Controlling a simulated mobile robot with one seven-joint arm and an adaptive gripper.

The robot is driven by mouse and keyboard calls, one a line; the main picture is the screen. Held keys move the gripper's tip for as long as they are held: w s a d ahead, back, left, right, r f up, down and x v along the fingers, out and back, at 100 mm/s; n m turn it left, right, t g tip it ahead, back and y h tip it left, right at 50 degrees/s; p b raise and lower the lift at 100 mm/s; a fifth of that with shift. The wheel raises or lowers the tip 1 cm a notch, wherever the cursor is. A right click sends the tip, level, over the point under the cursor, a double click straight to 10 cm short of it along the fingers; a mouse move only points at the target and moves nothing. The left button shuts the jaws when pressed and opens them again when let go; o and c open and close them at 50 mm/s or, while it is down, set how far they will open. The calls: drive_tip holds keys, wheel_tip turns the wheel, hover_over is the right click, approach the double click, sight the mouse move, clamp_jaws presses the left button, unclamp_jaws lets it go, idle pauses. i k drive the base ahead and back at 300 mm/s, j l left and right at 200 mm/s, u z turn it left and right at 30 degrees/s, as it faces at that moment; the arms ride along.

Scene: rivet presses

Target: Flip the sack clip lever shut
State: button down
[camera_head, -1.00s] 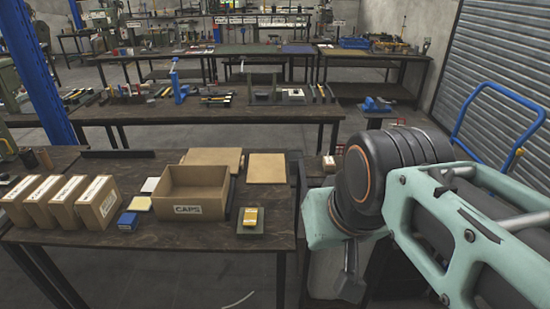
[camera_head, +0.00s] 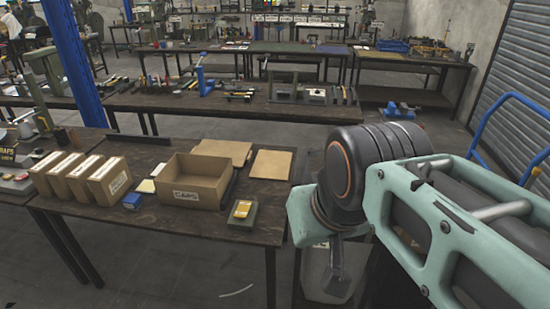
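I cannot make out a sack clip or its lever in this view. A pale grey, partly see-through shape (camera_head: 318,278) stands low behind my arm, below the table's right edge. It is mostly covered, and I cannot tell whether it is a sack. My arm fills the right side with its mint-green links and dark round joint. A grey part of it hangs below the joint. No gripper fingers can be made out.
The near table (camera_head: 215,225) carries an open cardboard box (camera_head: 195,194), several upright cartons at left, flat brown boards (camera_head: 271,165) and a yellow item on a dark block (camera_head: 242,210). A blue post (camera_head: 72,62) rises behind. A blue trolley handle (camera_head: 480,134) stands at right.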

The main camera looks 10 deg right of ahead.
sight(368, 238)
drive_tip(key=l+u, duration=0.1)
drive_tip(key=l, duration=0.25)
drive_tip(key=k+l+u, duration=0.1)
drive_tip(key=l, duration=0.3)
drive_tip(key=k+l, duration=0.1)
drive_tip(key=l, duration=0.25)
drive_tip(key=k+l, duration=0.1)
drive_tip(key=l, duration=0.3)
drive_tip(key=k+l, duration=0.1)
drive_tip(key=l, duration=0.25)
drive_tip(key=k+l+u, duration=0.1)
drive_tip(key=l, duration=0.25)
drive_tip(key=k+l, duration=0.1)
drive_tip(key=l, duration=0.3)
drive_tip(key=i+z, duration=0.15)
drive_tip(key=i, duration=0.4)
drive_tip(key=i+j+z, duration=0.15)
drive_tip(key=i, duration=0.35)
